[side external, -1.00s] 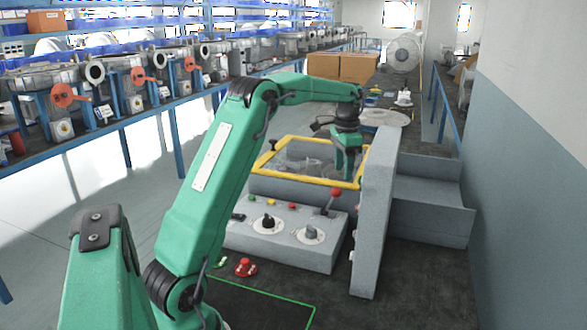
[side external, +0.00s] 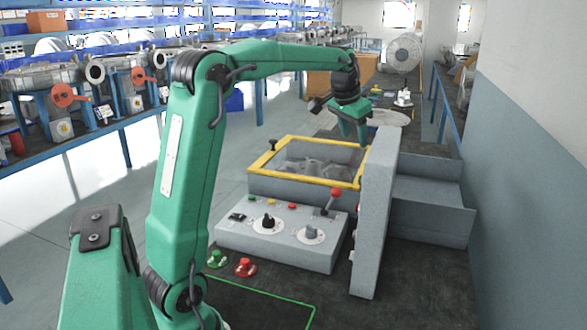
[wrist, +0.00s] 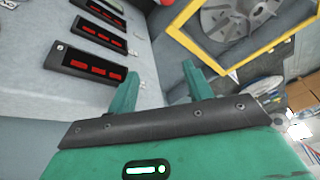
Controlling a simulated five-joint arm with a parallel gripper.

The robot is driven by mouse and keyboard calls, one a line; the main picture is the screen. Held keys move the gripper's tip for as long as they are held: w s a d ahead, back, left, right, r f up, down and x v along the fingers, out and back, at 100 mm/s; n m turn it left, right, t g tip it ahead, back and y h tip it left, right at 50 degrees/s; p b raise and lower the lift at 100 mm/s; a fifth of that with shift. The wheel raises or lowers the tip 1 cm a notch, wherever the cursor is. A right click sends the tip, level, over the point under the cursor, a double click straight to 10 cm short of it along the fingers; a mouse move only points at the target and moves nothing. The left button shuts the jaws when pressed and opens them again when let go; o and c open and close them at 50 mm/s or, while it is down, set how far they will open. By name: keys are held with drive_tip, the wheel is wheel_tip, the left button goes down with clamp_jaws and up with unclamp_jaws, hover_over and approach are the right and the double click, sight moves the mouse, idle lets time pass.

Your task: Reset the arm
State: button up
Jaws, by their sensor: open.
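My green gripper (side external: 358,134) hangs above the far right corner of the yellow-framed box, near the top of the upright grey panel (side external: 375,215). In the wrist view my gripper (wrist: 163,78) has its two green fingers apart with nothing between them. The yellow frame (side external: 262,160) surrounds a clear window, and a grey fan wheel (wrist: 235,25) shows inside it in the wrist view. Red-lit displays (wrist: 95,65) are on a grey face at the left of the wrist view.
A grey control box (side external: 285,240) with knobs and a red-tipped lever (side external: 334,196) stands in front of the yellow frame. Green (side external: 216,258) and red (side external: 245,267) buttons sit on the bench. Cardboard boxes (side external: 345,66) and a fan (side external: 403,52) are behind.

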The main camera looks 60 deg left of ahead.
drive_tip(key=s+d+r+n+t, duration=0.35)
drive_tip(key=s+d+r, duration=0.25)
drive_tip(key=d+r, duration=0.2)
drive_tip(key=s+d+f+m+g+h, duration=0.1)
drive_tip(key=s+d+f+m, duration=0.1)
drive_tip(key=s+d+f, duration=0.4)
drive_tip(key=s+d+f+m+g, duration=0.1)
drive_tip(key=s+d+f+m, duration=0.2)
drive_tip(key=s+d+f, duration=0.3)
drive_tip(key=s+f, duration=0.3)
drive_tip(key=s, duration=0.4)
drive_tip(key=shift+s+d+f+h, duration=0.2)
drive_tip(key=shift+s+d+h, duration=0.1)
drive_tip(key=shift+h, duration=0.1)
drive_tip(key=shift+w+a, duration=0.1)
drive_tip(key=shift+w, duration=0.1)
